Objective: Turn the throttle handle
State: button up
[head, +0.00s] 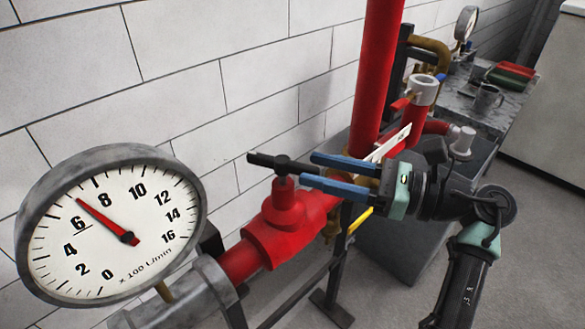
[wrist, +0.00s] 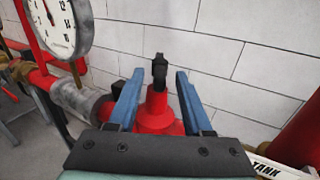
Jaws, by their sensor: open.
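The throttle handle (head: 277,163) is a dark bar on top of a red valve body (head: 285,222) in the red pipe line. In the wrist view the handle (wrist: 159,70) stands upright-looking at the centre, above its red stem. My gripper (head: 305,168) comes in from the right with its two blue fingers apart, pointing at the handle. In the wrist view my gripper (wrist: 155,85) has one finger on each side of the stem, with clear gaps. The handle's bar reaches past the fingertips. I cannot tell whether a finger touches it in the head view.
A large round gauge (head: 110,225) stands at the front left, its needle between 6 and 8. A white brick wall (head: 240,80) runs close behind the pipe. A thick red vertical pipe (head: 377,75) rises behind my gripper. A grey table (head: 475,110) with a mug stands at the back right.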

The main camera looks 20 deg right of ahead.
jog(key=b+v, duration=0.1)
jog(key=v, duration=0.5)
jog(key=shift+s+d, duration=0.1)
dwell(0.3)
